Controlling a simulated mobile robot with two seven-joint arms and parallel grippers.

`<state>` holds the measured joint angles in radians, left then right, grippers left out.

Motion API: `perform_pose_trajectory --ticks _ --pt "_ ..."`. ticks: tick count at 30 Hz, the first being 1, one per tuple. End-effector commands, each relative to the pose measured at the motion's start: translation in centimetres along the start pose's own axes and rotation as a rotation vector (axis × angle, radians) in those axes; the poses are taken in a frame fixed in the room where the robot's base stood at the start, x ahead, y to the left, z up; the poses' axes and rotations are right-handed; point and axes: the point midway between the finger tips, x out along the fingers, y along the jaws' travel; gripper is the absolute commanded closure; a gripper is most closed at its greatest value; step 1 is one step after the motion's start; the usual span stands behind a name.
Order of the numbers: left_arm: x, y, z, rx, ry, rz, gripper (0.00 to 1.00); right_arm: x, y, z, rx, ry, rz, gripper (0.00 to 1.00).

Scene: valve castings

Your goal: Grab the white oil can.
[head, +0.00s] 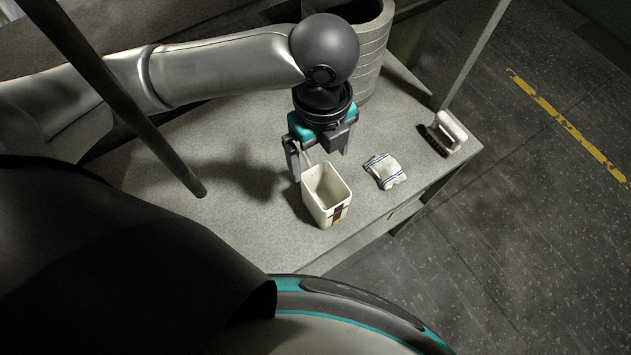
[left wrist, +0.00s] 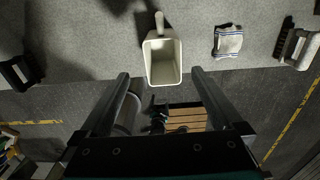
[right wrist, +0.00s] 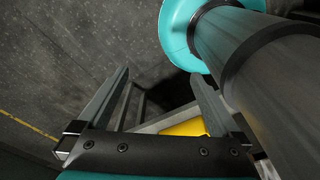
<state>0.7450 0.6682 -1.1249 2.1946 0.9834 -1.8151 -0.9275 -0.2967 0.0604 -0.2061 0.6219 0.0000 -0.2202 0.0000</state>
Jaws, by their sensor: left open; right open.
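The white oil can (head: 316,208) stands upright on the grey bench (head: 228,205) near its front edge. It looks like an open-topped, box-like white vessel with a dark and orange label. In the left wrist view the can (left wrist: 162,66) shows a pale handle or spout (left wrist: 159,20) at its far side. My left gripper (head: 320,163) is open above and behind the can in the head view. In the left wrist view the can lies in line with the gap between the fingertips (left wrist: 160,73), with nothing held. My right gripper (right wrist: 160,74) is open and empty, away from the can.
A folded white cloth with blue stripes (head: 384,171) lies right of the can. A brush (head: 446,134) lies at the bench's right end. A ribbed grey bin (head: 370,50) stands behind my left gripper. A dark bar (head: 120,100) crosses the left.

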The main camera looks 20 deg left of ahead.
Motion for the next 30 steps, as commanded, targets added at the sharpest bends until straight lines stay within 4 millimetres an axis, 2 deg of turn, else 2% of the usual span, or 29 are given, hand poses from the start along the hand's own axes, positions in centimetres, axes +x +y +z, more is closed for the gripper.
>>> perform_pose_trajectory --ticks 5,12,15,23,30 --pt "1.9 0.1 -0.1 -0.001 0.002 0.005 0.00 0.2 0.7 0.2 -0.004 -0.001 0.009 0.00" --pt "7.0 0.0 -0.1 -0.002 0.003 0.004 0.00 0.7 1.8 0.8 -0.003 -0.010 0.024 0.00" --pt "8.6 0.0 -0.2 0.000 0.002 0.003 0.00 0.8 2.0 1.0 -0.002 -0.012 0.026 0.00" --pt "10.5 -0.1 -0.3 0.000 0.002 0.000 0.00 0.9 1.9 1.0 -0.001 -0.012 0.025 0.00" --pt "13.9 -0.4 -1.1 -0.001 0.001 0.002 0.00 1.1 1.6 0.9 0.000 -0.012 0.021 0.00"
